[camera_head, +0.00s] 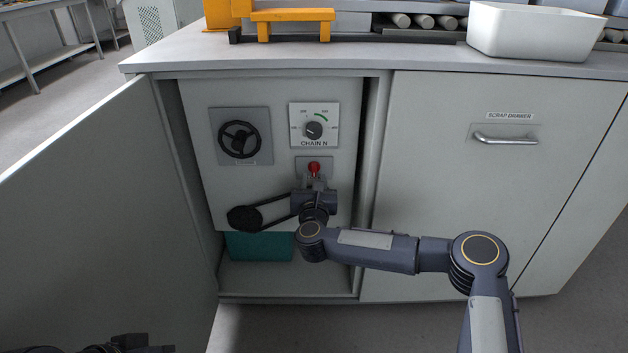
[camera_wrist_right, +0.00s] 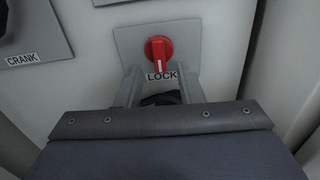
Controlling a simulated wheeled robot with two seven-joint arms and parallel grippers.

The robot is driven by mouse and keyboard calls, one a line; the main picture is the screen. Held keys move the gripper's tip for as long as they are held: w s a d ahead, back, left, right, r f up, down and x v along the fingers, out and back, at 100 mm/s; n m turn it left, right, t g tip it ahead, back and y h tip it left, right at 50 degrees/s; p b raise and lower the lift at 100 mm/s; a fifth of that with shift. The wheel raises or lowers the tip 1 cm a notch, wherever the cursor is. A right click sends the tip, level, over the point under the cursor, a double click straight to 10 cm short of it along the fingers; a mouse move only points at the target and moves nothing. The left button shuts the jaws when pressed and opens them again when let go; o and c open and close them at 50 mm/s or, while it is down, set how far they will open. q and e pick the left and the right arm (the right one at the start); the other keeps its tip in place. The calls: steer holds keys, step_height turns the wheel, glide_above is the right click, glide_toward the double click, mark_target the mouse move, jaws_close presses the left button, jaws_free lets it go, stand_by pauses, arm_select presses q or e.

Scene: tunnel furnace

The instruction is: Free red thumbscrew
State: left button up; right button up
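The red thumbscrew (camera_head: 314,168) sits on a small grey plate on the panel inside the open cabinet. The right wrist view shows it as a red knob (camera_wrist_right: 159,49) with a white pointer line aimed down, above a LOCK label (camera_wrist_right: 161,76). My right gripper (camera_head: 315,182) is just below the thumbscrew. In the right wrist view its two fingers (camera_wrist_right: 161,70) are apart, with the LOCK label between their tips and the knob just beyond; I see no grip on it. A dark part of my left arm (camera_head: 130,344) shows at the bottom left; its fingers cannot be made out.
A black crank wheel (camera_head: 239,139) and a CHAIN N dial (camera_head: 314,130) are above the thumbscrew. The open door (camera_head: 100,200) stands left; the scrap drawer handle (camera_head: 506,139) is right.

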steer(key=s+p, duration=0.2)
steer(key=s, duration=0.5)
